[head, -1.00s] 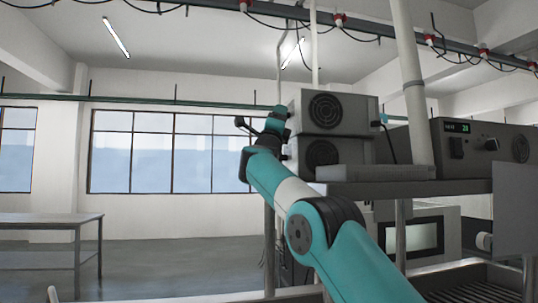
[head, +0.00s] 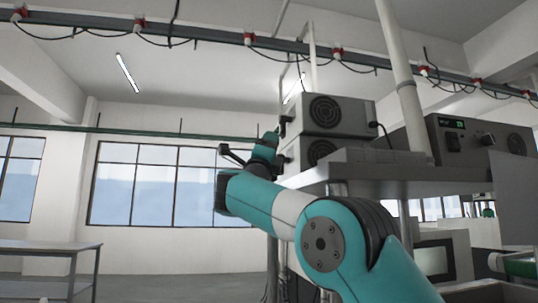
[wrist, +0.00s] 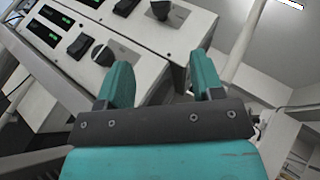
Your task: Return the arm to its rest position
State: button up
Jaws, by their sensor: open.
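My teal arm (head: 258,198) is raised in the head view, its forearm reaching up and left from the shoulder joint. My gripper (wrist: 163,72) is open in the wrist view, with its two teal fingers apart and nothing between them. In the head view the end of the arm is small, beside the left side of the stacked grey units (head: 338,112); whether it touches them cannot be told. In the wrist view the fingers stand in front of control panels (wrist: 140,30) with green displays, switches and knobs.
The grey units stand on a raised metal shelf (head: 405,186), with another display unit (head: 470,140) to the right. A pale upright pipe (head: 402,80) rises behind the shelf. A metal table (head: 45,246) stands at the lower left. The space left of my arm is open.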

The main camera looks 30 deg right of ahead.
dwell(0.4)
jog(key=w+a+f+n+t+y, duration=0.15)
jog(key=a+f+n+y, duration=0.25)
jog(key=f+n+y, duration=0.4)
jog(key=w+a+f+n+y, duration=0.2)
jog(key=a+f+n+y, duration=0.1)
jog(key=f+n+y, duration=0.45)
jog(key=s+a+f+n+g+y, duration=0.3)
jog(key=s+a+f+n+y, duration=0.15)
jog(key=f+n, duration=0.2)
jog(key=s+a+f+n+g+y, duration=0.3)
jog(key=s+a+f+n+g, duration=0.15)
jog(key=f, duration=0.35)
jog(key=s+a+f+n+g+y, duration=0.1)
jog(key=s+f+n+g, duration=0.4)
jog(key=s, duration=0.6)
jog(key=s+a+f+n+g, duration=0.2)
jog(key=s+f+n, duration=0.3)
jog(key=s, duration=0.5)
jog(key=s+a+f+n+g+y, duration=0.1)
jog(key=s+f+n+g, duration=0.25)
jog(key=s+f, duration=0.55)
notch_tip(320, 180, up, 15)
jog(key=s+g+p, duration=0.1)
jog(key=s+p, duration=0.1)
jog(key=p, duration=1.1)
jog(key=shift+s+a, duration=0.15)
jog(key=shift+s, duration=0.25)
